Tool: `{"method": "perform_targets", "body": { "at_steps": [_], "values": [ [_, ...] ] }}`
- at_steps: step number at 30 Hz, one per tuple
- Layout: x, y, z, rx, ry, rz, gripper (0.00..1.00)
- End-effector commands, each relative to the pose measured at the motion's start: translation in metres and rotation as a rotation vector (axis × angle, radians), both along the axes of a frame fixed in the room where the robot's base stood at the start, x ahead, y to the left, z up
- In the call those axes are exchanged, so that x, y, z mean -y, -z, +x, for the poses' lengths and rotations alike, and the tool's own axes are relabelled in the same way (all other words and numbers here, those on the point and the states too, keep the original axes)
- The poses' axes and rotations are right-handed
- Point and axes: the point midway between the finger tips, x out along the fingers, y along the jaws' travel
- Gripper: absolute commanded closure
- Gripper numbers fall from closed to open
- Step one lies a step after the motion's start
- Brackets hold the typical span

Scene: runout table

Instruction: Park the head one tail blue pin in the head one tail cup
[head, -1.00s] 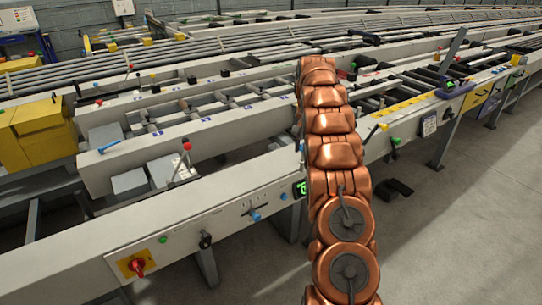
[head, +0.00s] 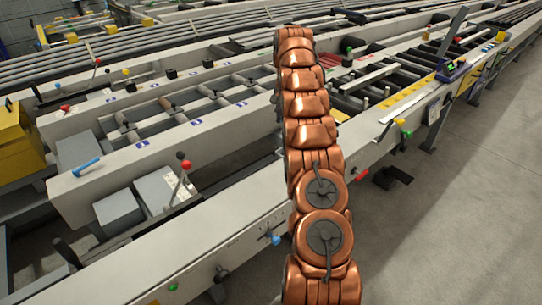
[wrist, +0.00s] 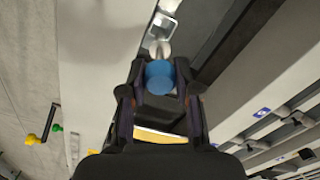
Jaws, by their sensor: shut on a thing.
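In the wrist view my gripper (wrist: 160,78) is shut on a blue pin (wrist: 160,77), whose round blue end faces the camera between the fingers. A pale shiny metal part (wrist: 160,47) shows just beyond the blue end; I cannot tell if it belongs to the pin. Farther along is a small metal fitting with a squarish frame (wrist: 163,24) on the pale rail. I cannot tell which fitting is the head one tail cup. In the head view my copper arm hides the gripper and the pin.
Long pale rails of the runout table (head: 120,165) run across the head view. A red-knobbed lever (head: 186,165), a blue handle (head: 87,167) and a blue knob (head: 276,240) stick out at the left and front. Yellow and green knobs (wrist: 32,139) show in the wrist view.

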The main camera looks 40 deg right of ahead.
Motion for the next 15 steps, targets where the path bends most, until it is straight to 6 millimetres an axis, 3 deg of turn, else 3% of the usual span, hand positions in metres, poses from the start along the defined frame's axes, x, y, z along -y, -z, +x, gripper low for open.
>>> {"method": "perform_targets", "body": {
  "at_steps": [5,15],
  "values": [
    [0.001,0.005,0.0,0.001,0.001,0.0,1.0],
    [0.002,0.042,-0.002,-0.002,0.003,0.001,1.0]
  ]
}}
